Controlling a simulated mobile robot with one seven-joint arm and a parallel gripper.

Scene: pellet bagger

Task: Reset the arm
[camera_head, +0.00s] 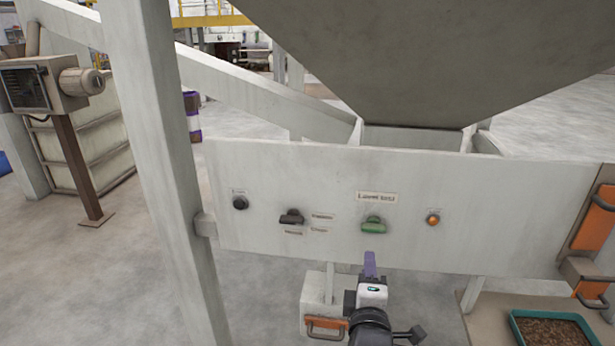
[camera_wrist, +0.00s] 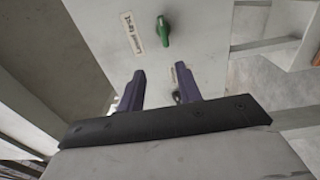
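My gripper (camera_head: 370,262) is in front of the lower edge of the white control panel (camera_head: 480,230), below a green knob (camera_head: 373,224). In the wrist view my gripper (camera_wrist: 160,85) shows two purple fingers standing apart with nothing between them. The green knob also shows in the wrist view (camera_wrist: 163,30), beyond the fingers and apart from them. My arm comes up from the bottom of the head view. Whether the fingertips touch the panel is hard to tell, but a gap seems to show.
The panel also carries a black button (camera_head: 240,203), a black knob (camera_head: 291,217) and an orange button (camera_head: 433,219). A grey hopper (camera_head: 430,60) hangs above. A white post (camera_head: 160,170) stands left. A green tray (camera_head: 522,335) of pellets sits lower right. Open floor lies left.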

